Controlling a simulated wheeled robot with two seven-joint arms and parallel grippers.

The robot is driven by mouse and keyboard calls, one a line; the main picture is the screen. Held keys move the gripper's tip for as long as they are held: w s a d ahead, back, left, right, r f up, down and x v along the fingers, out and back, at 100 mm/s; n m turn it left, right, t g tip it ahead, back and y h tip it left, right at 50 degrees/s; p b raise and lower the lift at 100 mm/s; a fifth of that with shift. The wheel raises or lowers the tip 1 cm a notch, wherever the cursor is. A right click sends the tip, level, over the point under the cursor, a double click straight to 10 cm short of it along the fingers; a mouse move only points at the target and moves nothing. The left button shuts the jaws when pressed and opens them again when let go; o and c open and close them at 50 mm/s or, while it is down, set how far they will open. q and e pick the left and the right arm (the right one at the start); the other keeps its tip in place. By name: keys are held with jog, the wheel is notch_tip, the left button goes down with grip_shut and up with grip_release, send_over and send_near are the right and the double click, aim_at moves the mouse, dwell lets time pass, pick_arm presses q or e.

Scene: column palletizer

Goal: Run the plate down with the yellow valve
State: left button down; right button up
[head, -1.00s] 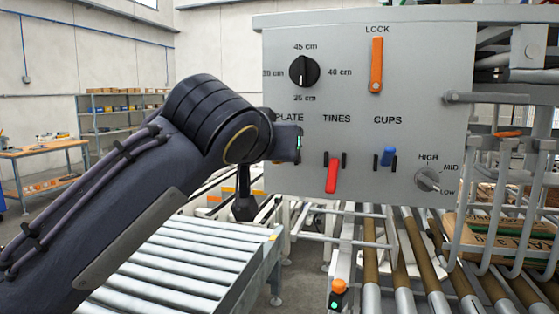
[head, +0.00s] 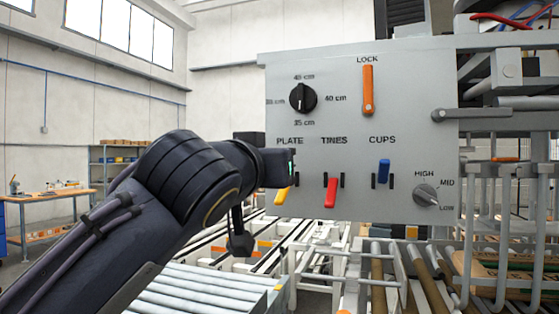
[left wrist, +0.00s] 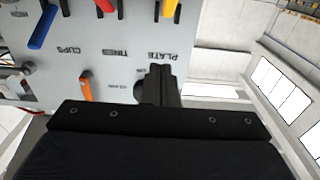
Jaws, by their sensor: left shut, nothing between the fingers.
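The yellow valve (head: 283,195) is a lever under the PLATE label on the grey panel (head: 330,220). It slants downward, like the red TINES lever (head: 331,193) beside it. My left gripper (head: 286,167) is in front of the panel just below the PLATE label and hides the upper part of the yellow lever. In the left wrist view the panel appears upside down, with the yellow lever (left wrist: 170,8) at the top edge. The plate itself is not identifiable.
The blue CUPS lever (head: 384,171), orange LOCK lever (head: 368,90), black height dial (head: 303,98) and grey HIGH/MID/LOW knob (head: 426,195) share the panel. A roller conveyor (head: 190,292) lies below my left arm. Metal bars (head: 500,235) stand at the right.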

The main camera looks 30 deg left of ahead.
pick_arm(q)
jog(key=s+d+f+b, duration=0.1)
jog(key=s+f, duration=0.2)
jog(key=s, duration=0.4)
jog(key=shift+s, duration=0.2)
pick_arm(e)
jog(key=shift+w+a+f, duration=0.1)
jog(key=shift+a+f, duration=0.05)
jog(key=shift+f, duration=0.4)
jog(key=shift+w+a+f, duration=0.1)
jog(key=shift+a+f, duration=0.05)
jog(key=shift+f, duration=0.4)
pick_arm(q)
jog(key=shift+d, duration=0.15)
